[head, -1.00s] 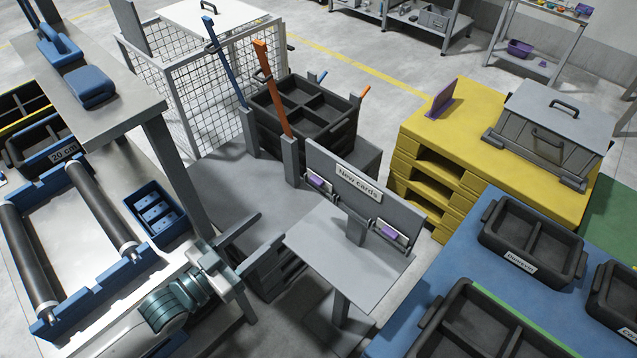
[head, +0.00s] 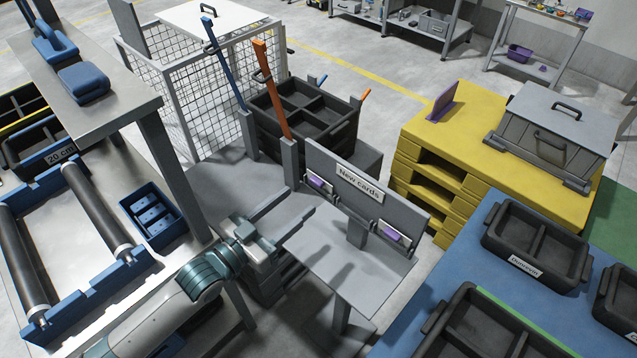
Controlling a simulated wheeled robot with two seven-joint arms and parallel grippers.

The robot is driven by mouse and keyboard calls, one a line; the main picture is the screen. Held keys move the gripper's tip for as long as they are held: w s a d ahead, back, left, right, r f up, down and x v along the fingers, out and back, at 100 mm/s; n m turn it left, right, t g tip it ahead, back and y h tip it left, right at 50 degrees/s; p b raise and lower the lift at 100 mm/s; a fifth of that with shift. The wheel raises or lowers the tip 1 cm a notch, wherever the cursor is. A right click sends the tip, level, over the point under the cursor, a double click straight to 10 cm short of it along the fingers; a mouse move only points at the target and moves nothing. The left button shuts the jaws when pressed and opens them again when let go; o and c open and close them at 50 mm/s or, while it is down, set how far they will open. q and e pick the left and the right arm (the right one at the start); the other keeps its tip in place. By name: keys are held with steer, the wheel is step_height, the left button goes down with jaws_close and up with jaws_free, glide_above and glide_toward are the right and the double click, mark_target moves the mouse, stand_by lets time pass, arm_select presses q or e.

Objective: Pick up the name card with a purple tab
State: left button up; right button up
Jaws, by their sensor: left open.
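A grey stand labelled "New cards" (head: 360,185) has an upright back panel above a flat shelf. Two small cards with purple tabs hang in holders on the panel: a left card (head: 318,184) and a right card (head: 393,236). The writing on the cards is too small to read. My left gripper (head: 298,200) is open and empty, its two fingers pointing toward the left card, a little short of it. My right gripper is not in view.
A black crate cart (head: 300,118) with orange and blue handles stands behind the stand. A yellow platform (head: 470,125) bears a grey lidded box (head: 550,135). A blue table (head: 440,270) with black trays lies right; a steel workbench (head: 90,235) with rollers lies left.

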mark_target(314, 185)
arm_select(q)
steer(key=b+x, duration=0.2)
steer(key=x, duration=0.3)
steer(key=shift+w+a+r, duration=0.1)
steer(key=shift+w, duration=0.15)
steer(key=c, duration=1.1)
